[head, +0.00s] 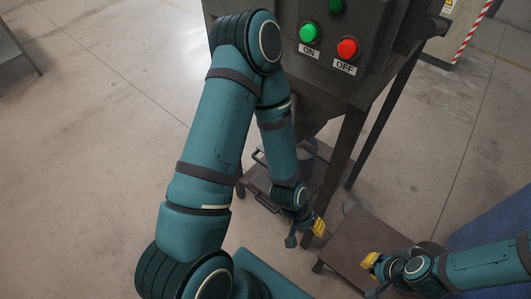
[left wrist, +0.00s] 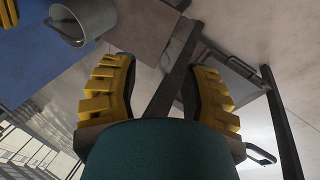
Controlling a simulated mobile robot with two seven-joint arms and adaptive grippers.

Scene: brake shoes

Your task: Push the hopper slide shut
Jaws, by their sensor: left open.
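The hopper is the dark machine body (head: 375,75) with ON and OFF buttons in the head view; its lower part narrows behind my left arm. I cannot clearly make out the slide; my arm hides part of that area. My left gripper (head: 312,231) is low beside the machine's legs, near a brown table. In the left wrist view its yellow-padded fingers (left wrist: 160,92) are spread apart with nothing between them. My right gripper (head: 372,264) is at the lower right by the brown table; its opening is too small to judge.
A brown low table (head: 362,240) stands in front of the machine. A flat panel with a dark handle (left wrist: 230,72) and a grey bucket (left wrist: 90,16) show in the left wrist view.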

